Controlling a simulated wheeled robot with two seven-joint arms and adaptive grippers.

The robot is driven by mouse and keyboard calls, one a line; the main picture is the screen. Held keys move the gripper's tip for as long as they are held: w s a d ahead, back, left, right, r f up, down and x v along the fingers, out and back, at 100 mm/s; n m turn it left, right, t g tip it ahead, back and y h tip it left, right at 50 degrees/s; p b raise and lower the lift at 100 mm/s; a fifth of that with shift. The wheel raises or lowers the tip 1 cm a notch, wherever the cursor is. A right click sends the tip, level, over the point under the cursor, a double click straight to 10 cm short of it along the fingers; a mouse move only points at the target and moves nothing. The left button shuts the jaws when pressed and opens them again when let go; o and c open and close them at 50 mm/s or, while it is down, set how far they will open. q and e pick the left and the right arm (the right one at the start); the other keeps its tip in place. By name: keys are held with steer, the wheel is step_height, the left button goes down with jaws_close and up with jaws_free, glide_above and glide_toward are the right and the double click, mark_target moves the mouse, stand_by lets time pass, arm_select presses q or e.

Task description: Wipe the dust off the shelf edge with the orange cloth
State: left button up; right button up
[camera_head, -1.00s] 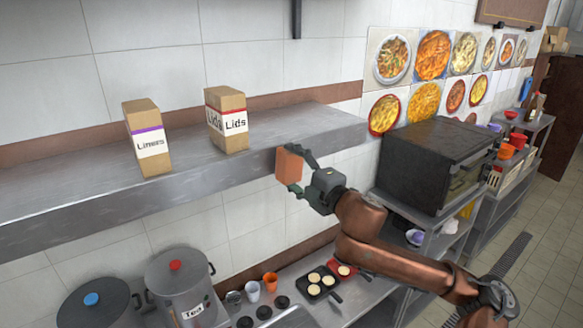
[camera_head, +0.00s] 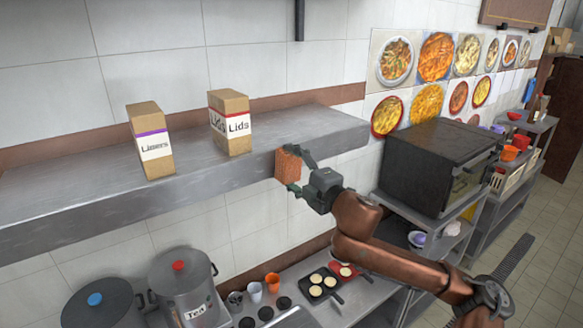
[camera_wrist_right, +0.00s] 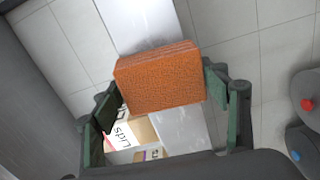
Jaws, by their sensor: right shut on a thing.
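The orange cloth (camera_head: 288,166) is a folded block at the front edge of the metal shelf (camera_head: 80,212), near the shelf's right end. My right gripper (camera_head: 298,170) is shut on the cloth. In the right wrist view the cloth (camera_wrist_right: 160,78) sits between the two green fingertips, with the shelf behind it. I cannot tell whether the cloth touches the edge. Dust on the edge is not clear to see. My left gripper is not in view.
A Liners box (camera_head: 151,142) and a Lids box (camera_head: 230,124) stand on the shelf, back from its edge. Below are a Tea pot (camera_head: 183,285), a blue-knobbed pot (camera_head: 98,308) and pans (camera_head: 320,285). A black oven (camera_head: 438,165) stands right of the shelf.

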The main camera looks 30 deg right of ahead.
mark_target(301, 162)
steer(key=shift+w, duration=0.2)
steer(key=shift+d, duration=2)
steer(key=shift+w+r, duration=0.1)
steer(key=shift+w, duration=0.05)
steer(key=shift+a, duration=2)
steer(key=shift+s, duration=0.2)
